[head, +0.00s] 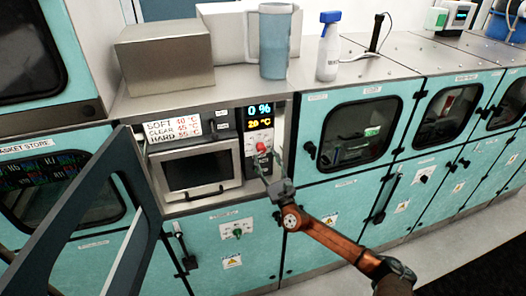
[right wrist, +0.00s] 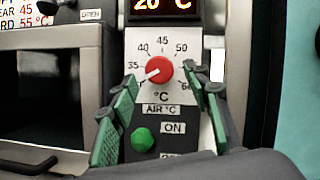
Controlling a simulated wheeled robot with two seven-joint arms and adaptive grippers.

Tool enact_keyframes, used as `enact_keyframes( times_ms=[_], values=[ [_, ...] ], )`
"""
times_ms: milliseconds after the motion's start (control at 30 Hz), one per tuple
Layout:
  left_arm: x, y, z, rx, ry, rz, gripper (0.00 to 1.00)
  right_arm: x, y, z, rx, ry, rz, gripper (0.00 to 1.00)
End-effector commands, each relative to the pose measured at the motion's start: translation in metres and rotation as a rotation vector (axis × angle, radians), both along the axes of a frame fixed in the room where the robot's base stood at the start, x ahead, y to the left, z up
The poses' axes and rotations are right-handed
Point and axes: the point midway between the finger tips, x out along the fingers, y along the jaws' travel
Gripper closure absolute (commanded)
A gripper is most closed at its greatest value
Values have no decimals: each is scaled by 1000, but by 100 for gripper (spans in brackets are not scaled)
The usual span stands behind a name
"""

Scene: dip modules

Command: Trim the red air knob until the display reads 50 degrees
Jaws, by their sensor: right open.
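The red air knob (head: 262,147) is on the white control panel below the display. In the right wrist view the red knob (right wrist: 159,69) has a white pointer aimed lower left, near the 35 end of its scale. The display (head: 259,117) reads 0 % in blue and 20 °C in orange. Its lower line also shows in the right wrist view (right wrist: 162,5). My right gripper (head: 268,166) is open in front of the panel. In the right wrist view its green-padded fingers (right wrist: 160,80) stand on either side of the knob, seemingly apart from it. My left gripper is out of view.
A green knob (right wrist: 142,139) beside an ON label sits below the red knob. A sign (head: 173,126) lists soft 40, clear 45 and hard 55 °C. An oven-like door (head: 197,170) is left of the panel. A dark-framed door (head: 110,215) stands open at left.

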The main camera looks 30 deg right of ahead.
Motion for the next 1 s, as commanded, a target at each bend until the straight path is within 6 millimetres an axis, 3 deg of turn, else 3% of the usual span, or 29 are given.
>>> enact_keyframes(
  times_ms=[200,567,1000],
  values=[
    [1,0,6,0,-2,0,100,24,-3,10,3,0,0,56],
    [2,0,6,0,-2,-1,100,29,-4,11,4,1,0,56],
    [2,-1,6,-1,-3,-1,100,29,-4,11,4,1,0,86]
  ],
)
